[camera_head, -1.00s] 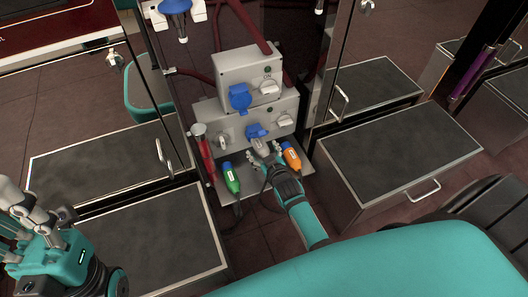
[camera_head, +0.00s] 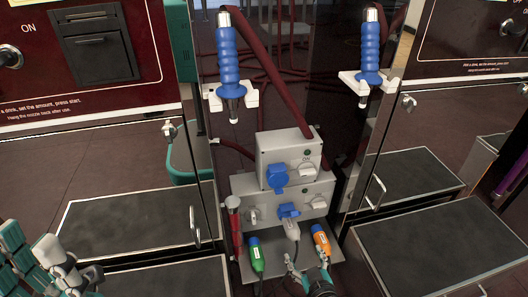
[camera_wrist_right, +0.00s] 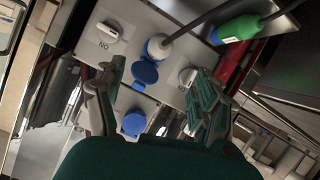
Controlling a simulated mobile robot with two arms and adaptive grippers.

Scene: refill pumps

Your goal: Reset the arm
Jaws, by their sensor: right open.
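My right gripper (camera_head: 308,272) is open and empty in front of the lower grey socket box (camera_head: 318,190), below and apart from a grey plug (camera_head: 292,229). The plug sits at the blue socket (camera_head: 288,210) of that box. In the right wrist view my right gripper's (camera_wrist_right: 158,98) two fingers are spread wide, with blue covers and the box face beyond them. My left gripper (camera_head: 45,265) is at the lower left corner, partly cut off; its jaws are unclear.
A green plug (camera_head: 257,256) and an orange plug (camera_head: 321,240) lie on the shelf (camera_head: 274,242) below the boxes. A red cylinder (camera_head: 234,225) stands at left. Blue nozzles (camera_head: 228,60) hang above. Grey-topped cabinets (camera_head: 440,245) flank both sides.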

